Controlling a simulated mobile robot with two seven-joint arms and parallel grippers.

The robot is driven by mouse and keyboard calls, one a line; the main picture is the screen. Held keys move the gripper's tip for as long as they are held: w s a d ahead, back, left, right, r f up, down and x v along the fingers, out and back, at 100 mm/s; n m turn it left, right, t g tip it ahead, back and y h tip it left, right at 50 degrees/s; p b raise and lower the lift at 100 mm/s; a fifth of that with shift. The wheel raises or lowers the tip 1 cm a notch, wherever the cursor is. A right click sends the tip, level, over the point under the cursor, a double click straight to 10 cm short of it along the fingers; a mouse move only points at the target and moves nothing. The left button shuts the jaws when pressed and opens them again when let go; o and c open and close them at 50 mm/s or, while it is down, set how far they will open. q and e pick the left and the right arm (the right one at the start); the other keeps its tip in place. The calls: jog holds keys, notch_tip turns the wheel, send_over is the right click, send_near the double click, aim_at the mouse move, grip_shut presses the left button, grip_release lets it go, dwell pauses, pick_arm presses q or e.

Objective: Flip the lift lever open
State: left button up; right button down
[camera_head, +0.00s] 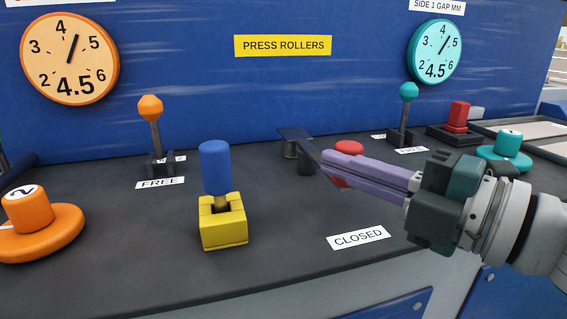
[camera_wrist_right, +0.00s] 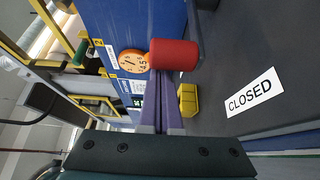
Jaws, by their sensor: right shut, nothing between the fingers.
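A red cylindrical handle (camera_head: 349,180) shows behind my right gripper in the head view. A dark flat bar (camera_head: 296,133) on short posts runs toward it; whether they join is hidden by the fingers. The red handle is large in the right wrist view (camera_wrist_right: 174,55), just beyond the fingertips; I cannot tell if they touch it. A white CLOSED label (camera_head: 358,238) lies on the dark bench in front of it. No label names the lift lever. My right gripper (camera_head: 330,160) is shut and empty, its purple fingers together pointing left. My left gripper is not in view.
A blue-topped lever (camera_head: 215,168) stands upright in a yellow base (camera_head: 223,226). An orange lever (camera_head: 151,112) and a teal lever (camera_head: 408,100) stand farther back. An orange knob (camera_head: 28,210), teal knob (camera_head: 509,143) and red block (camera_head: 458,116) flank them.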

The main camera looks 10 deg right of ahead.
jog(key=shift+d, duration=0.1)
jog(key=shift+d+n+g+y+b, duration=0.3)
jog(key=shift+d+n+y+b, duration=0.1)
jog(key=shift+d+y+b, duration=0.15)
